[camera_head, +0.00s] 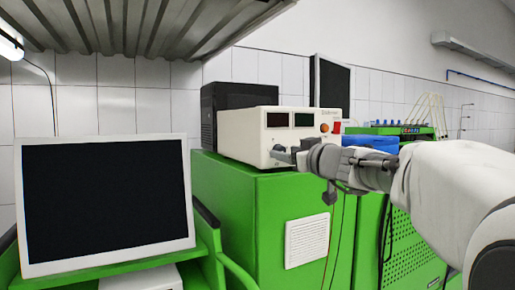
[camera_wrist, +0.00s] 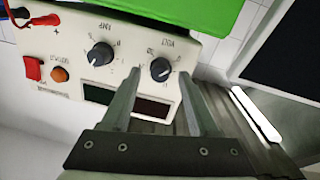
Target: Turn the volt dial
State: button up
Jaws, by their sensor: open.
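The white power supply (camera_head: 250,136) stands on a green cabinet in the head view. In the wrist view its front panel (camera_wrist: 75,72) appears upside down. The volt dial (camera_wrist: 160,69), a black knob with a pale pointer mark, is under the VOLT label. My gripper (camera_wrist: 159,76) is open, with one fingertip on each side of the volt dial in the picture. I cannot tell whether the fingers touch it or stop short of the panel. In the head view my gripper (camera_head: 284,155) is at the lower front of the supply, where the volt dial cannot be made out.
The similar amp dial (camera_wrist: 100,56) is close to the left finger in the wrist view. A red switch (camera_wrist: 33,68), an orange button (camera_wrist: 59,75) and plugged leads (camera_wrist: 45,20) are farther left. A monitor (camera_head: 105,205) stands left of the green cabinet (camera_head: 240,205) in the head view.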

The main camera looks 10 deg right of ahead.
jog(key=shift+w+a, duration=0.15)
jog(key=shift+w, duration=0.1)
grip_shut()
dwell(0.3)
